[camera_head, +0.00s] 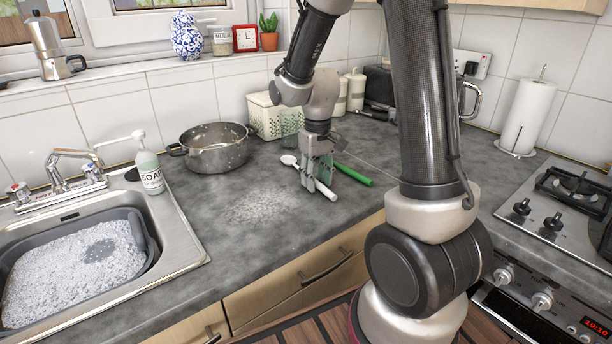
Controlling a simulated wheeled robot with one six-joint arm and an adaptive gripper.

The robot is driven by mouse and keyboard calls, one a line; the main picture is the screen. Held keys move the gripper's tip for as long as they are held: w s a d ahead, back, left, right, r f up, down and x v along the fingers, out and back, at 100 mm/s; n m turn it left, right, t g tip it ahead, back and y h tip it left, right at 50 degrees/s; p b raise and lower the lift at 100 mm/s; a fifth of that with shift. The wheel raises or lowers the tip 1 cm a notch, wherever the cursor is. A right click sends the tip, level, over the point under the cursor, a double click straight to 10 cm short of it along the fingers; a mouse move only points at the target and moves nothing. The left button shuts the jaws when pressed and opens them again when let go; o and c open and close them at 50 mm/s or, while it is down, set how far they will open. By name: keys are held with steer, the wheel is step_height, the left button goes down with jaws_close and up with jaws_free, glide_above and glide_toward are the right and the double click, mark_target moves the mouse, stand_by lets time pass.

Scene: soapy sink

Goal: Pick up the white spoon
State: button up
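The white spoon (327,190) lies on the dark grey countertop, its bowl toward the left and its handle end toward the lower right. My gripper (318,175) points down over the middle of the spoon. Its fingers reach close to the counter and hide part of the handle. The spoon's bowl shows to the left of the fingers and the handle end to the lower right. Whether the fingers touch or clasp the spoon is too small to tell.
A green-handled utensil (354,175) lies just right of my gripper. A metal pot (212,148) and a perforated cream basket (263,117) stand behind to the left. The sink tub (143,240) with suds and a soap bottle (150,171) are at left. Counter left of the spoon is free, with a foamy patch.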

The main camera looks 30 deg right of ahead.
jaws_close()
steer(key=shift+r, duration=0.1)
